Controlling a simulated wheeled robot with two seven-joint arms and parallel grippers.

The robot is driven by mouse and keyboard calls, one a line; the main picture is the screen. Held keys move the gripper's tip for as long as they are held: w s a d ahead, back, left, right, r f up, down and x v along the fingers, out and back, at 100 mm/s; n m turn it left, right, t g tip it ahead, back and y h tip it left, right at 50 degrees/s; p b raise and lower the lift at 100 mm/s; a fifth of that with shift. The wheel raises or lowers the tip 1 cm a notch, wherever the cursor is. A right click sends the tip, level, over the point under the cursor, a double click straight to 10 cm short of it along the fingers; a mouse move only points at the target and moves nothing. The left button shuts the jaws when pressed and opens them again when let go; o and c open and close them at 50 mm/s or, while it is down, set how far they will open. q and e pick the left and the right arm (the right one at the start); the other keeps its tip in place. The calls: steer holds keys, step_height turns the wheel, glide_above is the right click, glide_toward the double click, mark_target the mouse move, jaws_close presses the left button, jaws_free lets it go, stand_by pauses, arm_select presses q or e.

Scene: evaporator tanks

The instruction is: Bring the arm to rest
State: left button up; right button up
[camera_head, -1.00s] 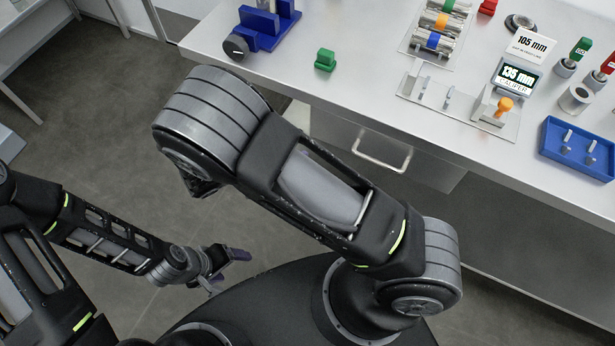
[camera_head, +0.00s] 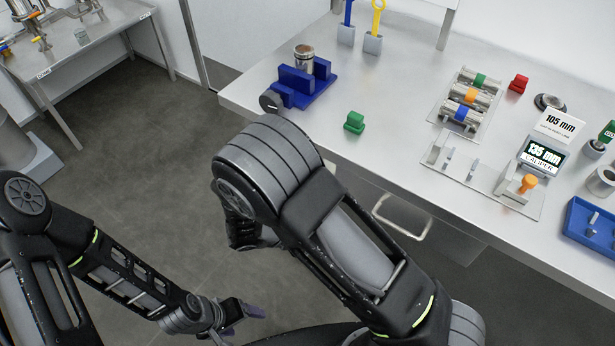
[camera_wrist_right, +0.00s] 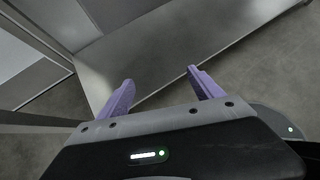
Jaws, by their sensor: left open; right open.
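My left gripper (camera_head: 240,312) is low at the bottom of the head view, over the floor and close to my body, with purple fingers and nothing visible in it. My right arm is folded in the middle of the head view, its elbow in front of the table edge; its gripper is hidden there. In the right wrist view my right gripper (camera_wrist_right: 158,92) is open and empty, its two purple fingers well apart. It points at the floor and a grey flat surface below, touching nothing.
The steel worktable (camera_head: 380,165) holds a blue vise (camera_head: 298,88), a green block (camera_head: 354,122), a rack of cylinders (camera_head: 466,105), a caliper display (camera_head: 543,153) and a blue tray (camera_head: 590,232). A drawer handle (camera_head: 402,217) sticks out in front. A second table (camera_head: 90,55) stands back left. Floor between is clear.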

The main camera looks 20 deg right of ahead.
steer(key=s+f+m+g+y, duration=0.3)
steer(key=s+f, duration=0.3)
steer(key=s, duration=0.2)
steer(key=s+a+f+m+t+y, duration=0.1)
steer(key=a+m+y, duration=0.3)
steer(key=m, duration=0.6)
steer(key=s+a+f+m+t+y, duration=0.1)
steer(key=s+a+f+m+y, duration=0.2)
steer(key=m, duration=0.7)
steer(key=s+a+y, duration=0.1)
steer(key=a+y, duration=0.1)
steer(key=y, duration=0.1)
steer(key=shift+s+a, duration=0.15)
steer(key=shift+a, duration=0.1)
